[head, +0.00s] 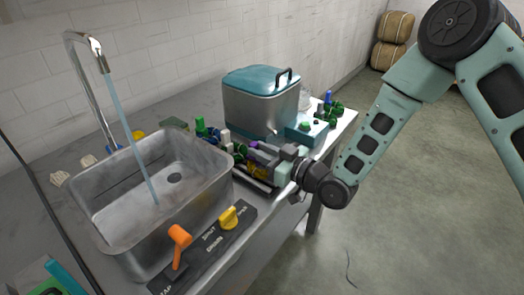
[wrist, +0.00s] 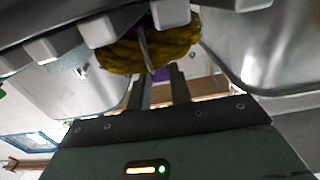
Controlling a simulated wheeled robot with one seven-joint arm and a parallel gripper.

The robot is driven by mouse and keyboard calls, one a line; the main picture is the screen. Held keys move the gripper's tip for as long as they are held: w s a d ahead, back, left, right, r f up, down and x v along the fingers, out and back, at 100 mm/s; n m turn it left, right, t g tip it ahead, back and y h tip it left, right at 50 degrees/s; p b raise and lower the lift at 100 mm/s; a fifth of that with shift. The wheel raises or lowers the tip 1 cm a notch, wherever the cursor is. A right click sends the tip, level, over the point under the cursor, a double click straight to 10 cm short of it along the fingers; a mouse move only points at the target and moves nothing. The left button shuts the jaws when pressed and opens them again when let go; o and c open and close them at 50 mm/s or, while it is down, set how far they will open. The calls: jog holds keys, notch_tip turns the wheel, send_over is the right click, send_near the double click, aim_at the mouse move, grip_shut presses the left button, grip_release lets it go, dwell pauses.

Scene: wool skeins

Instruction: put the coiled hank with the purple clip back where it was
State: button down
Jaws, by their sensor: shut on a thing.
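My gripper (head: 262,165) reaches in from the right, low over the counter between the sink and the teal-lidded box. In the wrist view its two dark fingers (wrist: 157,82) meet a coiled olive-yellow hank (wrist: 150,48) with a pale tie around it. A small purple patch, likely the purple clip (wrist: 162,74), shows between the fingers. In the head view, a bit of purple (head: 253,145) and yellow shows at the jaws, and my gripper covers most of the hank. My gripper is shut on this hank. I cannot tell whether it touches the counter.
A steel sink (head: 160,185) with running water (head: 133,140) is left of my gripper. A box with a teal lid (head: 262,82) stands behind it. Green and blue clipped items (head: 205,130) crowd close by; more (head: 328,110) stand at right.

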jog(key=c, duration=1.3)
grip_release()
jog(key=shift+f, duration=0.1)
jog(key=shift+o, duration=0.2)
jog(key=shift+r, duration=0.2)
jog(key=shift+s+d+f, duration=0.15)
jog(key=shift+s+d, duration=0.05)
jog(key=shift+d, duration=0.1)
jog(key=b+v, duration=0.2)
jog(key=v, duration=0.9)
jog(key=s+d+r+m+g+h, duration=0.1)
jog(key=s+r+g+h, duration=0.1)
jog(key=s, duration=0.6)
jog(key=s+d+r+m+g+h, duration=0.1)
jog(key=s+d+r+g+h, duration=0.1)
jog(key=s+g+h, duration=0.3)
jog(key=s+d+r+g+h, duration=0.1)
jog(key=s+r+g+h, duration=0.2)
jog(key=s+h, duration=0.3)
jog(key=s+g, duration=0.1)
jog(key=s, duration=0.3)
jog(key=shift+s+d+m+h, duration=0.2)
jog(key=shift+s+m+h, duration=0.1)
jog(key=shift+s+m, duration=0.1)
